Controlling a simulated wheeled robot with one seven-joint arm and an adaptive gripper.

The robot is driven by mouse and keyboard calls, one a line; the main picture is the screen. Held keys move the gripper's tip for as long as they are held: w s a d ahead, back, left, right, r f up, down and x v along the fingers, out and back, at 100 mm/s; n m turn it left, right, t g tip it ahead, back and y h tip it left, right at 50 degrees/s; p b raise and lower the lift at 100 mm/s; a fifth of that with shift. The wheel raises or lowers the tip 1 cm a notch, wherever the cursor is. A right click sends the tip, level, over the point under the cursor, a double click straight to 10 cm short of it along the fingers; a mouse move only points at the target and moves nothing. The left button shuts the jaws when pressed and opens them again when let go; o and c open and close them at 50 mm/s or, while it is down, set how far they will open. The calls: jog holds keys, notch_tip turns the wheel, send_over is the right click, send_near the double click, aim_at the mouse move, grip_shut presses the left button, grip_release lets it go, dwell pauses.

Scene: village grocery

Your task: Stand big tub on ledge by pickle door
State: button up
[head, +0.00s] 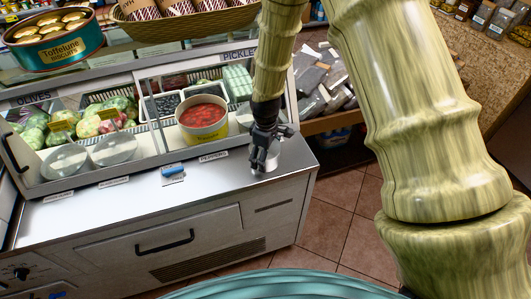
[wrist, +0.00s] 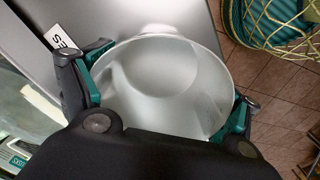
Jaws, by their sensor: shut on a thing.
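My gripper (head: 264,160) is at the right end of the metal ledge (head: 120,215), in front of the case section with the PICKLES sign (head: 238,55). It is shut on a round, whitish tub, of which only a small pale part (head: 268,172) shows in the head view. In the wrist view the tub (wrist: 165,75) fills the space between the two fingers, its open mouth facing the camera and looking empty. The tub is at or just above the ledge; I cannot tell if it touches. My gripper hides most of it in the head view.
Inside the glass case are a tub of red food (head: 203,120) and clear bowls (head: 65,160). A blue item (head: 173,171) lies on the ledge left of my gripper. The ledge ends just right of the tub, with tiled floor (head: 325,215) below.

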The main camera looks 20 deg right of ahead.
jog(key=shift+f, duration=0.1)
jog(key=o, duration=0.6)
notch_tip(320, 180, up, 12)
jog(key=b, duration=0.3)
jog(key=shift+r, duration=0.2)
dwell(0.4)
